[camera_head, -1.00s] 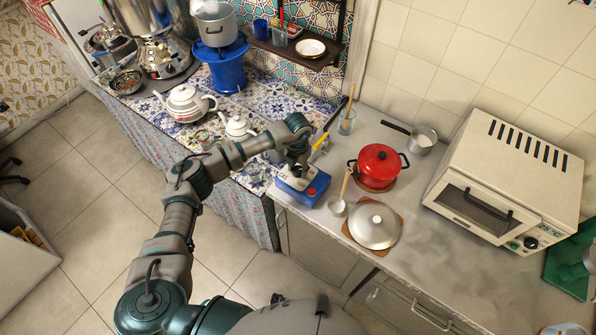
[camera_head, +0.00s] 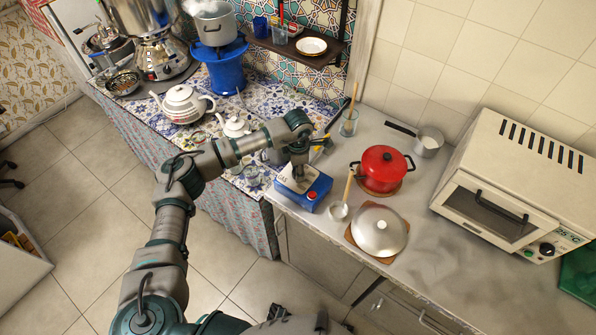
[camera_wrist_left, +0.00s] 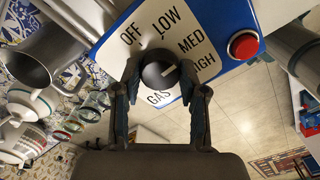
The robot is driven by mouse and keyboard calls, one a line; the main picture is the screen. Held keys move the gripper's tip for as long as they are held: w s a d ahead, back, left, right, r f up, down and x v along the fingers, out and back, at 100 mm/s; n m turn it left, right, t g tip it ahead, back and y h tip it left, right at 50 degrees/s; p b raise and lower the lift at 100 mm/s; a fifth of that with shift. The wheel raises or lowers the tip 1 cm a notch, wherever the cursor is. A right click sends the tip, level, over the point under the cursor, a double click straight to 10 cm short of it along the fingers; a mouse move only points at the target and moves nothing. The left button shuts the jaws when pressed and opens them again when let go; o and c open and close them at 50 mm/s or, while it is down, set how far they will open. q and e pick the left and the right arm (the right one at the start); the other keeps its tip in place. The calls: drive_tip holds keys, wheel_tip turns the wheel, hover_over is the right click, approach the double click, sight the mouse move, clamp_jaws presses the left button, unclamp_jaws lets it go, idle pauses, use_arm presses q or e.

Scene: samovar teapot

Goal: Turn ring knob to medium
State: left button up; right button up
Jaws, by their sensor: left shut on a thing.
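The blue control box (camera_head: 318,190) with a red button (camera_head: 312,196) stands at the counter's left front corner. In the left wrist view its white label (camera_wrist_left: 118,50) reads OFF, LOW, MED, HIGH and GAS. My left gripper (camera_head: 299,174) reaches down onto the box. In the left wrist view its fingers (camera_wrist_left: 160,82) are shut on the knob, one on each side. My right gripper is not in view.
A small white teapot (camera_head: 235,126) and glasses stand left, near my forearm. An oven (camera_head: 505,190) is at the right. The counter front is clear.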

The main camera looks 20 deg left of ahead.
use_arm(q)
drive_tip(key=shift+m, duration=0.3)
drive_tip(key=shift+r, duration=0.1)
drive_tip(key=o, duration=1.1)
drive_tip(key=shift+w, duration=0.1)
drive_tip(key=shift+o, duration=0.2)
wheel_tip(320, 180, up, 12)
drive_tip(key=shift+c, duration=0.2)
